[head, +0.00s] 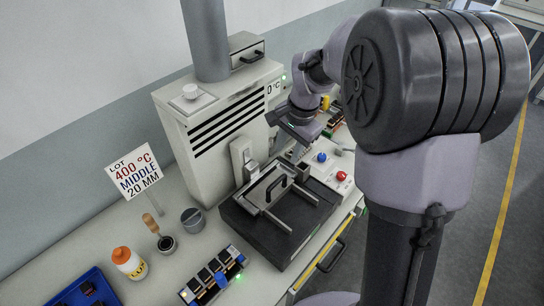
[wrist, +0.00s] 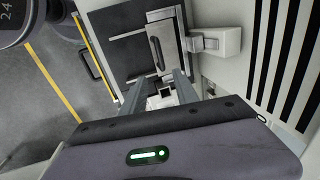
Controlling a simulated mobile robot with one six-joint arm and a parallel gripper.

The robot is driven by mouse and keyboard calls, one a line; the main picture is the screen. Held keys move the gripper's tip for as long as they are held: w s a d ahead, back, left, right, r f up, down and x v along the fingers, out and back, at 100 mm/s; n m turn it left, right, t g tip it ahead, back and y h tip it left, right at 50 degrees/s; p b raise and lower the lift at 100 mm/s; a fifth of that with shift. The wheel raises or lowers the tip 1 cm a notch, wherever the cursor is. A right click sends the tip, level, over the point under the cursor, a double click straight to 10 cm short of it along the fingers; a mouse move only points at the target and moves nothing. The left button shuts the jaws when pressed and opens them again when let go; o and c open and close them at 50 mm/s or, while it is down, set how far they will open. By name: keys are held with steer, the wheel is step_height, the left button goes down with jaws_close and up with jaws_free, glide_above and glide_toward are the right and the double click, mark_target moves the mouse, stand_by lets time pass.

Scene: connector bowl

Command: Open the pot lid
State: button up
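The pot lid (head: 262,187) is a small silver plate with a black bar handle (head: 276,187). It lies across two metal rails on a dark block at the front of the white machine. In the wrist view the lid (wrist: 181,33) and its upright black handle (wrist: 155,54) show beyond my fingers. My gripper (head: 297,152) is above and to the right of the lid in the head view, apart from the handle. In the wrist view my gripper (wrist: 157,88) has its two fingers spread, with nothing held between them. What lies under the lid is hidden.
The white machine (head: 215,130) with dark vents stands behind the block. A panel with blue and red knobs (head: 322,157) is to the right.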

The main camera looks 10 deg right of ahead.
mark_target(278, 181)
steer(key=f+b, duration=0.1)
steer(key=f, duration=0.4)
steer(key=w+a+f+b, duration=0.1)
steer(key=f, duration=0.3)
steer(key=w+f+b, duration=0.1)
steer(key=f, duration=0.4)
steer(key=shift+w+a+f, duration=0.25)
steer(key=shift+a+f, duration=0.05)
steer(key=shift+f, duration=0.05)
jaws_close()
stand_by(0.4)
